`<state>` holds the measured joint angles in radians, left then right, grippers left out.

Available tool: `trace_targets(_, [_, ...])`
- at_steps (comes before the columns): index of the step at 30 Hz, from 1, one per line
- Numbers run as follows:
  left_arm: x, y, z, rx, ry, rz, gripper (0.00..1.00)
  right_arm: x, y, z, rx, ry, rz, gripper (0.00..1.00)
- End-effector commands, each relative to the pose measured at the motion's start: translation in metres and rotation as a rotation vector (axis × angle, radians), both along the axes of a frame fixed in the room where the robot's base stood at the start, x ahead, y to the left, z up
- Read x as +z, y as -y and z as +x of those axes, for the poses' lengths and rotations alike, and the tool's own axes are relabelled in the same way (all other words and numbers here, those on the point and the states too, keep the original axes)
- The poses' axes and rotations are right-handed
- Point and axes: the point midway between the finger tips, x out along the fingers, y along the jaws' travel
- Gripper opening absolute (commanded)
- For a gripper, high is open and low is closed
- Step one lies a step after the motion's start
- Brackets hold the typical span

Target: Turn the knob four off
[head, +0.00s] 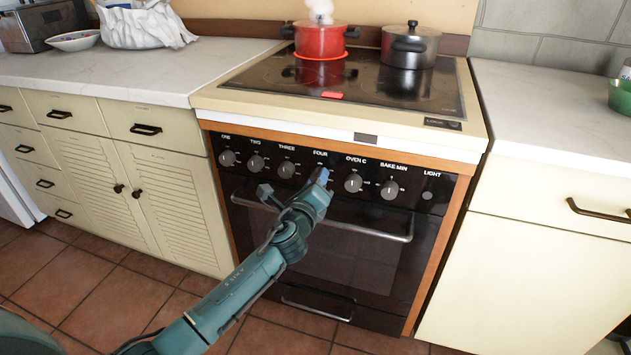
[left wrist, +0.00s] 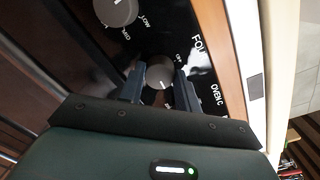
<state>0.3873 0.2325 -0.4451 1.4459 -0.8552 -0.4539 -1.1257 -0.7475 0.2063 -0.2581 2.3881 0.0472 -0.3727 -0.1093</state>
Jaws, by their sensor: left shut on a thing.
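Knob four (left wrist: 160,74) is a round grey dial on the black stove panel, with a pale pointer line on its face. In the left wrist view it sits between the two fingers of my left gripper (left wrist: 158,88), which is shut on it. In the head view, my left gripper (head: 321,182) is at the panel just under the label FOUR and hides the knob. The small markings around the dial are too small to read fully. My right gripper is not in view.
Knob three (head: 286,169) is just left and the oven knob (head: 353,183) just right. The oven handle (head: 350,230) runs below. A steaming red pot (head: 320,42) and a dark pot (head: 408,47) stand on the hob (head: 270,75). Open tiled floor (head: 110,290) lies in front.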

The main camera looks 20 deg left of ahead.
Motion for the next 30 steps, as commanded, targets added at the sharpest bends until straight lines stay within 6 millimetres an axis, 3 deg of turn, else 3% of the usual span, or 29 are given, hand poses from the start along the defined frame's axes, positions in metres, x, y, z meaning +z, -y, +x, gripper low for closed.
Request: trace_targets(30, [0.001,-0.002,0.0,0.002,-0.034,-0.968,0.1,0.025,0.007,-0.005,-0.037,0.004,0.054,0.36])
